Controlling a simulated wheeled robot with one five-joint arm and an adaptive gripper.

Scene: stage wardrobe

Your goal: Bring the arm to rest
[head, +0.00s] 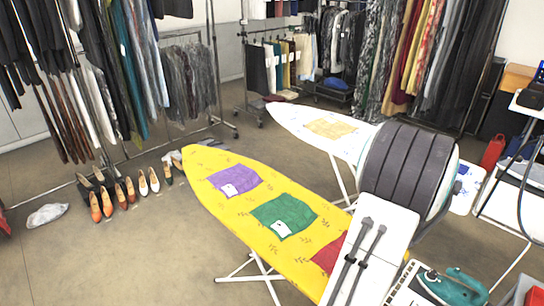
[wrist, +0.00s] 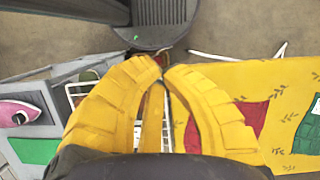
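My gripper (wrist: 164,68) shows in the wrist view as two yellow ribbed fingers. Their tips come together near the middle of the picture, with nothing seen between them. In the head view my arm's white link and dark ribbed joint fill the right middle, and the gripper itself is out of sight. The yellow ironing board (head: 207,201) lies left of the arm and carries purple (head: 235,180), green (head: 283,215) and red (head: 328,252) cloths. In the wrist view the yellow board (wrist: 215,72) is beyond and to the right of the fingers, with the red cloth partly hidden.
A white ironing board (head: 290,119) with a yellowish cloth (head: 332,128) stands behind. A teal iron (head: 452,287) is at the lower right. A pink iron (wrist: 18,113) shows in the wrist view. Shoes (head: 122,194) line the clothes rack at left. Floor at front left is clear.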

